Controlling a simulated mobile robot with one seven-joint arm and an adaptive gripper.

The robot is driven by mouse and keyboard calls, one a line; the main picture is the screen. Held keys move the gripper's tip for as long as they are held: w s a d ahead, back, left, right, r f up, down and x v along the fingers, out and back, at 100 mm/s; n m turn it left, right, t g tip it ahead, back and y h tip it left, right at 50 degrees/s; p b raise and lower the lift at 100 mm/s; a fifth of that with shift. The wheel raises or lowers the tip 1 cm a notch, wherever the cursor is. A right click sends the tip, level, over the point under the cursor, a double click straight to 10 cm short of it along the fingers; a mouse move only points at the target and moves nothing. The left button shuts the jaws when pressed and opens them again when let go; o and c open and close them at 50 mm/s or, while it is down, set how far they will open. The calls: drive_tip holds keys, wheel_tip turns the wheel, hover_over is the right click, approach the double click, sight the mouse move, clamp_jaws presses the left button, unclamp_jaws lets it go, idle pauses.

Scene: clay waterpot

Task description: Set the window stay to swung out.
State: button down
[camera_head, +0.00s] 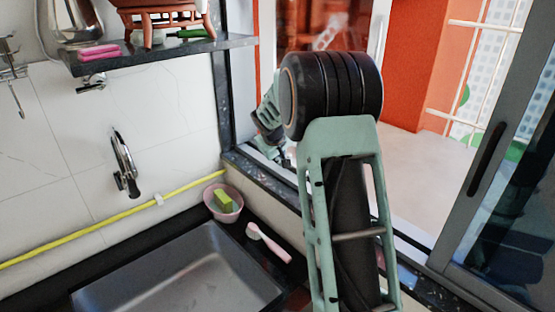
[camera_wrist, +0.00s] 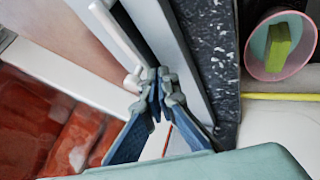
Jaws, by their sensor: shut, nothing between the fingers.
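My gripper (camera_wrist: 153,88) is shut and empty in the wrist view, its blue fingers meeting near the middle of the picture. A thin pale bar (camera_wrist: 115,32), which looks like the window stay, runs from the top edge down to the fingertips. It lies beside the white window frame; I cannot tell whether the fingers touch it, and its lower end is hidden by them. In the head view my own arm covers much of the window opening and I cannot make out the stay. I cannot tell the stay's angle clearly.
A pink cup (camera_head: 223,201) with a green-yellow sponge (camera_head: 224,200) stands at the sink corner, near a pink brush (camera_head: 268,243). The dark sink (camera_head: 180,268) is at the lower left. A dark speckled sill (camera_wrist: 212,50) borders the window. A shelf (camera_head: 160,52) hangs upper left.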

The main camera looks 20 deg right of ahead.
drive_tip(key=shift+w+f+b, duration=0.1)
drive_tip(key=shift+b, duration=0.2)
drive_tip(key=shift+w+d+m, duration=0.1)
drive_tip(key=shift+d+m, duration=0.05)
drive_tip(key=shift+m, duration=0.25)
